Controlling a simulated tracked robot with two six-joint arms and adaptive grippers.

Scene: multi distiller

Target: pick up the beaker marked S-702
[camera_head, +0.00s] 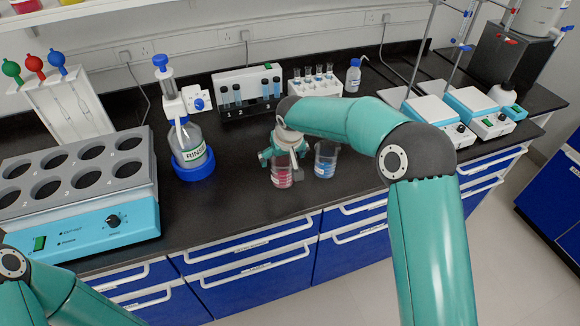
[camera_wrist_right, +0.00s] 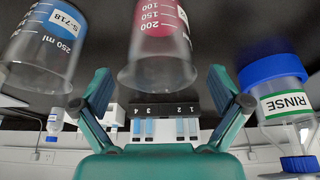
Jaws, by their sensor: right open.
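A glass beaker with pink liquid (camera_head: 282,174) stands on the black bench. In the right wrist view this beaker (camera_wrist_right: 160,55) hangs upside down between my fingers, with volume marks; I see no S-702 label. A beaker with blue liquid (camera_head: 326,160) stands to its right in the head view. In the right wrist view this blue beaker (camera_wrist_right: 42,45) reads S-718. My right gripper (camera_head: 283,155) is open at the pink beaker, a finger on each side; contact cannot be told. My left gripper is out of view; only its arm shows at lower left.
A RINSE bottle (camera_head: 190,150) in a blue holder stands left of the pink beaker. A vial rack (camera_head: 248,92) and a tube rack (camera_head: 315,86) are behind. A heating block (camera_head: 80,190) is at left and hotplates (camera_head: 480,112) at right. The bench front edge is close.

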